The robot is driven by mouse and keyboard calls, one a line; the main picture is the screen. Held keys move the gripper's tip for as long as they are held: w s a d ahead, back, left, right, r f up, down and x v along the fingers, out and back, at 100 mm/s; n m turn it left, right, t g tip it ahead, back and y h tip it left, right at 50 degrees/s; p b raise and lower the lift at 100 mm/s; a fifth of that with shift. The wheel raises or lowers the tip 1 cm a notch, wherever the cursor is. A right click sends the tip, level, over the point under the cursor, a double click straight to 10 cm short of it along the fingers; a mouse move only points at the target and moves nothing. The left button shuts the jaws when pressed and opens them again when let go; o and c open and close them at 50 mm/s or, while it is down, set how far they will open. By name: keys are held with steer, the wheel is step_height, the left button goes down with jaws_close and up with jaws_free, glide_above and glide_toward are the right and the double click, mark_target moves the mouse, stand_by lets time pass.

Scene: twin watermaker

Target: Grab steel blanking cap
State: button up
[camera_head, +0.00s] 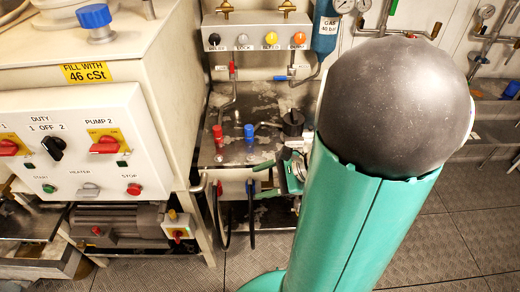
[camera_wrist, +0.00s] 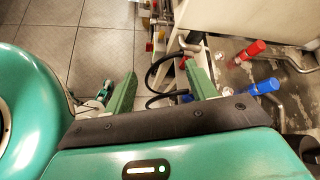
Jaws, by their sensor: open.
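My gripper (camera_wrist: 160,78) is open and empty, with its two green fingers wide apart in the wrist view. In the head view my gripper (camera_head: 260,180) is at the front edge of the steel worktop (camera_head: 262,100), partly hidden behind my arm. Black hoses (camera_wrist: 152,78) show beyond the fingers in the wrist view. I cannot pick out the steel blanking cap with certainty. A small pale piece (camera_wrist: 228,91) lies near the worktop edge by the right finger, too small to identify.
A red-handled valve (camera_head: 218,135) and a blue-handled valve (camera_head: 249,132) stand on the worktop. A black knob (camera_head: 293,122) is near my arm. The control cabinet (camera_head: 75,140) stands at left, with a motor (camera_head: 125,225) below. Open tiled floor (camera_wrist: 90,40) shows at left in the wrist view.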

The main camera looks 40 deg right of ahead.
steer(key=s+d+f+m+t+h, duration=0.35)
steer(key=d+m, duration=0.25)
steer(key=d, duration=0.2)
steer(key=s+d+f+m+t+h, duration=0.25)
steer(key=d+f+m, duration=0.25)
steer(key=d+m, duration=0.25)
steer(key=shift+n, duration=0.35)
steer(key=x, duration=0.8)
steer(key=shift+w, duration=0.4)
steer(key=shift+x, duration=2.7)
steer(key=c, duration=1.1)
steer(key=shift+r, duration=0.2)
